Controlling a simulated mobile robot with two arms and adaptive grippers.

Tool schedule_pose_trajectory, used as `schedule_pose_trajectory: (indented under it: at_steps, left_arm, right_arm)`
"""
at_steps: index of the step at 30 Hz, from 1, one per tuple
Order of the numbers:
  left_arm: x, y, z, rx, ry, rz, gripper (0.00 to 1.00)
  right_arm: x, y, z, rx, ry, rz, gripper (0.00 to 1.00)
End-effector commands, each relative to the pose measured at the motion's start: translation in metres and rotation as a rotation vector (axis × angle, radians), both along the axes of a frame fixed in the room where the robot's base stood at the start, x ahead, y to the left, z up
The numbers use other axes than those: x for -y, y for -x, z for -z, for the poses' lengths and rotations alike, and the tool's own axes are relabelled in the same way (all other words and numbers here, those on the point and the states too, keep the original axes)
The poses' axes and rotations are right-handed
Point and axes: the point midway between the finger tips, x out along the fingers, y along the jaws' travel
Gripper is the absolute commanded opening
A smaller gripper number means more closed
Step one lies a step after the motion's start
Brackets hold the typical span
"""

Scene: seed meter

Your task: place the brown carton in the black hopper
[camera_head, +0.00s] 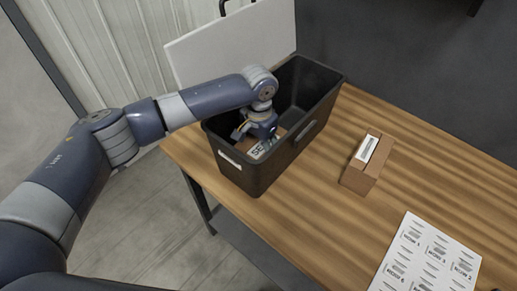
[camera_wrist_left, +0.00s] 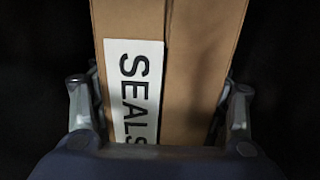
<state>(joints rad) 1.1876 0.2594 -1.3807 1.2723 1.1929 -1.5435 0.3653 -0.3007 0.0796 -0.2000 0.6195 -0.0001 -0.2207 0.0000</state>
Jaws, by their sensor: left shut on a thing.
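A brown carton with a white label reading "SEALS" (camera_wrist_left: 195,75) fills the middle of the left wrist view, between the fingers of my left gripper (camera_wrist_left: 160,110). My left gripper is shut on this carton. In the head view the gripper (camera_head: 262,135) reaches down inside the black hopper (camera_head: 245,178), and part of the carton shows below it. The carton's underside is hidden, so I cannot tell whether it touches the hopper floor. A second brown carton (camera_head: 358,180) with a white label lies on the table, right of the hopper. My right gripper is not in view.
The hopper stands at the left end of the wooden table (camera_head: 310,215). A white printed sheet (camera_head: 428,258) lies at the front right. A white panel (camera_head: 230,45) stands behind the hopper. The table between the hopper and the second carton is clear.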

Motion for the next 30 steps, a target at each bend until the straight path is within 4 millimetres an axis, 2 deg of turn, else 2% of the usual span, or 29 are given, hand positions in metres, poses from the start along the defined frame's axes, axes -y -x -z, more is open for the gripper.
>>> schedule_pose_trajectory:
  at_steps: [3,4,6,20,23,30]
  left_arm:
    - [0.001,0.0,0.001,0.0,0.001,0.0,0.27]
    - [0.0,0.0,0.003,-0.001,0.001,0.0,0.7]
    - [0.0,0.0,0.002,0.0,0.0,0.0,0.86]
    - [0.0,-0.001,-0.001,0.002,0.0,0.001,0.88]
    - [0.001,-0.001,-0.012,0.003,0.002,0.001,0.88]
    - [0.001,-0.001,-0.061,0.004,0.003,0.001,0.88]
  right_arm:
    - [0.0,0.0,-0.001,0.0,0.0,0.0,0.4]
    - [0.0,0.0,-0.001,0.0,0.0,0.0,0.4]
    - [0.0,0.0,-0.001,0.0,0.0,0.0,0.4]
    - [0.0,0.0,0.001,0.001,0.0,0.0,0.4]
    - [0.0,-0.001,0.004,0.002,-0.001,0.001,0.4]
    - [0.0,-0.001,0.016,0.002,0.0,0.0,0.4]
